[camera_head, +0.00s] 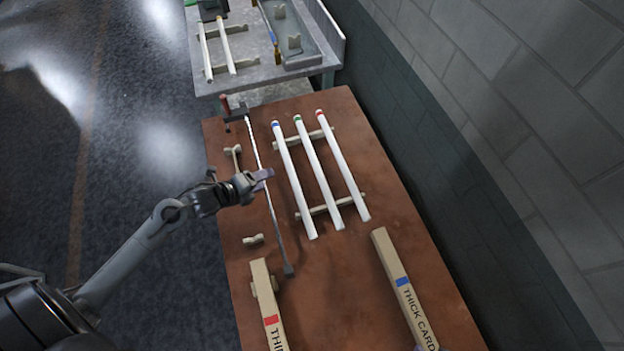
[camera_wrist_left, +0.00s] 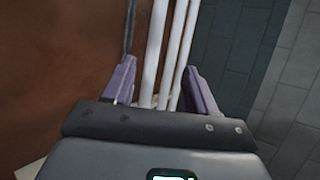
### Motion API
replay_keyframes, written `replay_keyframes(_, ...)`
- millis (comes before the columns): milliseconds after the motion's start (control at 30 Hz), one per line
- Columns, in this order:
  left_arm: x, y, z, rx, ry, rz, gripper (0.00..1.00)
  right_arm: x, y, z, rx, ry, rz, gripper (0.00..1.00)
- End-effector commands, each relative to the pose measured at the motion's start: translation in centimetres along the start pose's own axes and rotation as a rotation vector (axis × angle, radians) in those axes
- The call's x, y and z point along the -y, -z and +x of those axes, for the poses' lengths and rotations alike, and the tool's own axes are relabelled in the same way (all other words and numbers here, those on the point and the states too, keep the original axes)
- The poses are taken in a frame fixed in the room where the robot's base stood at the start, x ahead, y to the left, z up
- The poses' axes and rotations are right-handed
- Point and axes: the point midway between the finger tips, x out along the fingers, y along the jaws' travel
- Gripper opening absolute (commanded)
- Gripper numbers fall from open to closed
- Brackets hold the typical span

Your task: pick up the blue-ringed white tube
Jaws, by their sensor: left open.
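The blue-ringed white tube (camera_head: 294,182) is the leftmost of three white tubes lying side by side across two beige supports on the brown table. Its blue ring is at the far end. My left gripper (camera_head: 264,174) is open and empty, just left of this tube's middle in the head view. In the left wrist view, white tubes run between and beyond the spread purple fingers of the gripper (camera_wrist_left: 160,66); the leftmost tube (camera_wrist_left: 155,50) shows no ring there. I cannot tell the gripper's exact height above the tubes. My right gripper is not in view.
The green-ringed tube (camera_head: 319,175) and red-ringed tube (camera_head: 343,168) lie close to the right. A thin metal rod (camera_head: 262,165) runs along the left side. Two long cardboard boxes (camera_head: 268,300) (camera_head: 405,290) lie nearer. A grey table (camera_head: 262,78) stands beyond; a block wall is right.

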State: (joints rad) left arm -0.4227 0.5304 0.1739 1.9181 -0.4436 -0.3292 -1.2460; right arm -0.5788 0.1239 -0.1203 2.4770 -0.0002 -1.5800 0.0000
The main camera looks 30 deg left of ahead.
Motion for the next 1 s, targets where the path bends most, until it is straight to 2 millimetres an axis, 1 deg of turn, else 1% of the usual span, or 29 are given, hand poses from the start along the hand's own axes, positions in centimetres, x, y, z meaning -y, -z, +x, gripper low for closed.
replay_keyframes(33, -0.5, -0.1, 0.5, 0.002, 0.002, 0.006, 0.57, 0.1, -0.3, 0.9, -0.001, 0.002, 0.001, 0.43)
replay_keyframes(133, -0.5, -0.2, 1.2, 0.005, 0.007, 0.008, 0.57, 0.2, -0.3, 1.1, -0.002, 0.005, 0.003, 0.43)
replay_keyframes(400, -0.3, -0.2, 4.7, 0.007, 0.009, 0.004, 0.57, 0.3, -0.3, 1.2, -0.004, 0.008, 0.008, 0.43)
replay_keyframes(500, -0.4, -0.2, 5.7, 0.005, 0.008, 0.006, 0.57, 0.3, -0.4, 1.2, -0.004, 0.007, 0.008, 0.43)
replay_keyframes(767, -0.4, -0.1, 7.0, 0.005, 0.007, 0.005, 0.57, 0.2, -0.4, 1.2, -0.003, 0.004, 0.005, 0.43)
replay_keyframes(1000, -0.6, -0.1, 10.1, 0.005, 0.008, 0.003, 0.57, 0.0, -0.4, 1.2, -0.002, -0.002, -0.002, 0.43)
